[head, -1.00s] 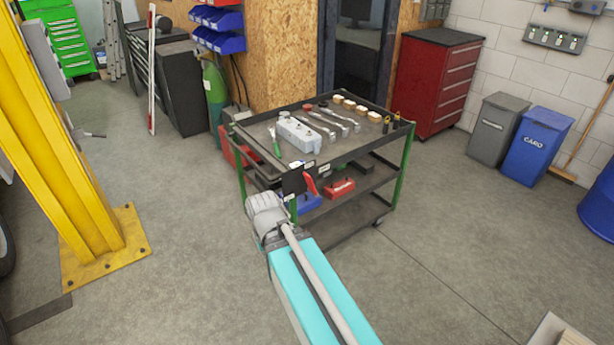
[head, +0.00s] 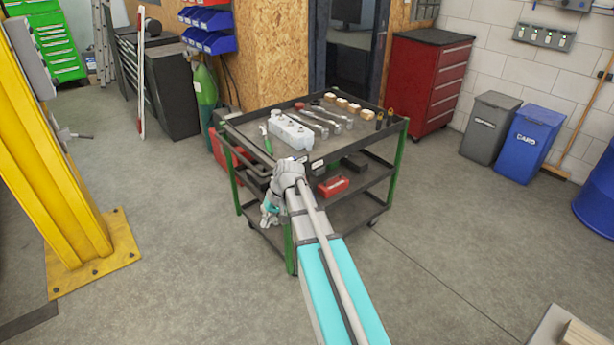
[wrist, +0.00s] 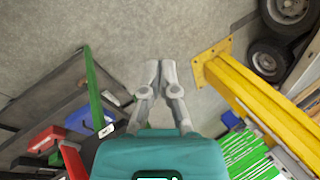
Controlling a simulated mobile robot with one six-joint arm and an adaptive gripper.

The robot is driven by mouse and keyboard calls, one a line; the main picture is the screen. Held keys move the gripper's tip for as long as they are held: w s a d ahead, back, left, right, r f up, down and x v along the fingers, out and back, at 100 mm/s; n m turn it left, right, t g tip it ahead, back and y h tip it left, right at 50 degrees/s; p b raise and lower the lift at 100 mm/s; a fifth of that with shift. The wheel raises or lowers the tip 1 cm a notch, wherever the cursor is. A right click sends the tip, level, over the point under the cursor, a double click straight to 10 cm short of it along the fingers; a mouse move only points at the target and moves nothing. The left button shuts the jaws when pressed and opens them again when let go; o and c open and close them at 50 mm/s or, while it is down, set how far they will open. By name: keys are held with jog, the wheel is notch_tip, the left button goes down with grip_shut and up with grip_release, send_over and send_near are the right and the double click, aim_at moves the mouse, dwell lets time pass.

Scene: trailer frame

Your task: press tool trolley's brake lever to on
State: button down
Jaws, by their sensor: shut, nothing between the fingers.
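The tool trolley (head: 330,159) has dark shelves and green posts, and stands in the middle of the head view. Its near corner is covered by my arm and wrist, so the brake lever is hidden there. In the wrist view a red flat piece (wrist: 72,158) shows at the lower left, beside my gripper's body; it looks like the lever, but its setting cannot be told. My gripper (head: 268,214) is at the trolley's near left corner. In the wrist view my gripper (wrist: 160,66) is shut and empty, its tips together over bare floor, apart from the trolley.
A yellow column (head: 62,150) with a bolted base plate stands to the left, with clear floor between it and the trolley. A red cabinet (head: 432,80) stands behind right.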

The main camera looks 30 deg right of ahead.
jog(key=w+d+f+m+t+y+b, duration=0.2)
jog(key=w+d+t+y+b, duration=0.4)
jog(key=w+d, duration=0.95)
jog(key=w+d+r+t+b, duration=0.1)
jog(key=d+b, duration=0.2)
jog(key=d, duration=0.8)
jog(key=w+d+r+m+t+y+b, duration=0.1)
jog(key=d+b, duration=0.2)
jog(key=d, duration=0.8)
jog(key=shift+w+d, duration=0.25)
jog(key=shift+w, duration=0.15)
jog(key=shift+a, duration=0.1)
jog(key=shift+s+a+b+x, duration=0.35)
jog(key=shift+b+x, duration=0.2)
jog(key=shift+x, duration=1.6)
jog(key=shift+s+a+b+x, duration=0.2)
jog(key=shift+s+b+x, duration=0.3)
jog(key=shift+x, duration=1.6)
jog(key=shift+s+a+b+x, duration=0.3)
jog(key=shift+b+x, duration=0.35)
jog(key=shift+x, duration=1.5)
